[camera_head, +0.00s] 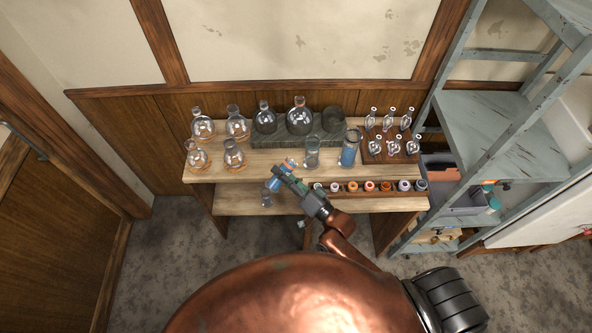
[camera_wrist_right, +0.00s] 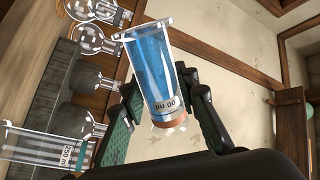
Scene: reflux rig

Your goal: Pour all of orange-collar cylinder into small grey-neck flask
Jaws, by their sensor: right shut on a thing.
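I cannot tell which has the small grey neck. My left gripper is out of view.
A clear cylinder (camera_head: 312,153) and a cylinder with blue liquid (camera_head: 349,150) stand near the bench's middle. A rack of small glassware (camera_head: 390,158) stands at right. Capped vials (camera_head: 370,186) line the front edge. A metal shelf (camera_head: 480,120) bounds the right side.

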